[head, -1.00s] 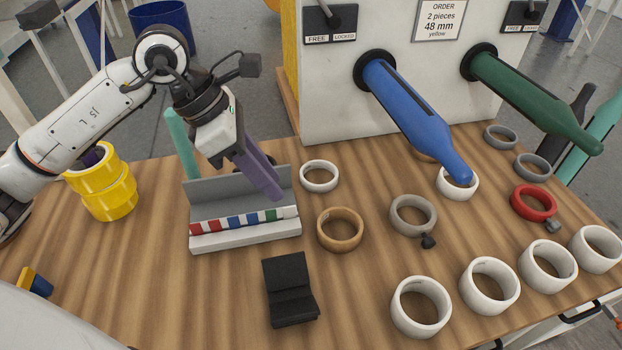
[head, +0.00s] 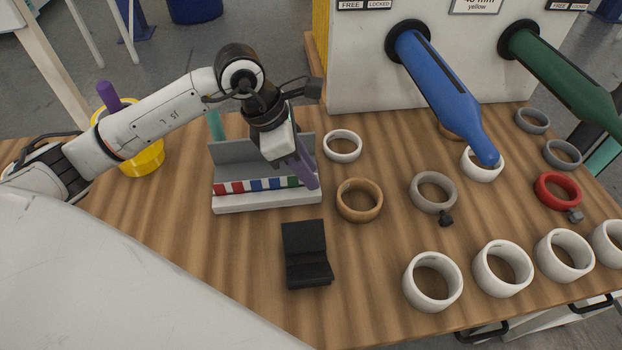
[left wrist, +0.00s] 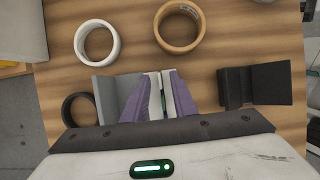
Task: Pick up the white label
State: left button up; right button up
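A grey label stand (head: 232,157) with a white base holds a row of red, white, blue and green pieces. White pieces (head: 264,185) sit between the coloured ones; I cannot tell which is the white label. My left gripper (head: 312,185), with purple fingers, is down at the right end of the row and hides that end. In the left wrist view, the fingers (left wrist: 161,100) are apart, with white and green pieces (left wrist: 155,92) showing between them. I see no clear grip. My right gripper is not in view.
A black stand (head: 305,240) is in front of the label stand. A brown ring (head: 359,200) and a white ring (head: 342,146) lie to its right. A blue spindle (head: 445,95) juts out above more rings.

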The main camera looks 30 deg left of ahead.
pick_arm(q)
grip_shut()
jog(key=shift+r, duration=0.15)
notch_tip(320, 180, up, 10)
dwell(0.7)
